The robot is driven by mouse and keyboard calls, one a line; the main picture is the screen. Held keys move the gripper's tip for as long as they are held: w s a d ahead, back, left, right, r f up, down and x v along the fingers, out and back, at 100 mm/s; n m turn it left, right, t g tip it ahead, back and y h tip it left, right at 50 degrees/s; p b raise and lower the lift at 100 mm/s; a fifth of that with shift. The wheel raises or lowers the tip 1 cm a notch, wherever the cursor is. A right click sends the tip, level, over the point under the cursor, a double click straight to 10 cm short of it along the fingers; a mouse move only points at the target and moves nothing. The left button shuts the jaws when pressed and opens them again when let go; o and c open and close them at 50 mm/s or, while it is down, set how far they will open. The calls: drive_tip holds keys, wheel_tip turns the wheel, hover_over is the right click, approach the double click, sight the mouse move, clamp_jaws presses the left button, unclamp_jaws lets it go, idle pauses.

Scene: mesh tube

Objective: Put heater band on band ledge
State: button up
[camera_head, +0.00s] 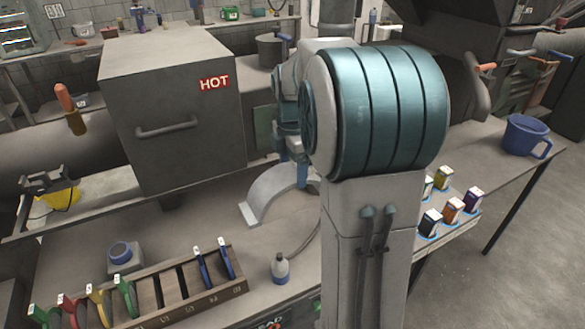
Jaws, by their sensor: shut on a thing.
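The heater band, a pale grey curved half-ring (272,192), stands arched over the grey bench, left of my arm. My gripper (293,181), with blue fingers, is at the band's upper right part and shut on it. My own arm hides part of the gripper and the band's right end. The band's lower left end is close to the bench top; I cannot tell whether it touches. No surface is clearly marked as the band ledge, and I cannot tell which one it is.
A grey box marked HOT (180,110) stands behind left. A slotted rack (175,295) with coloured-handled tools, a small bottle (280,269) and a blue-topped block (121,256) are in front. Small coloured boxes (453,211) and a blue mug (525,136) stand at right.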

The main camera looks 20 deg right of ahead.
sight(293, 171)
drive_tip(key=shift+r+p, duration=2.1)
drive_tip(key=shift+r, duration=0.85)
drive_tip(key=shift+f, duration=0.1)
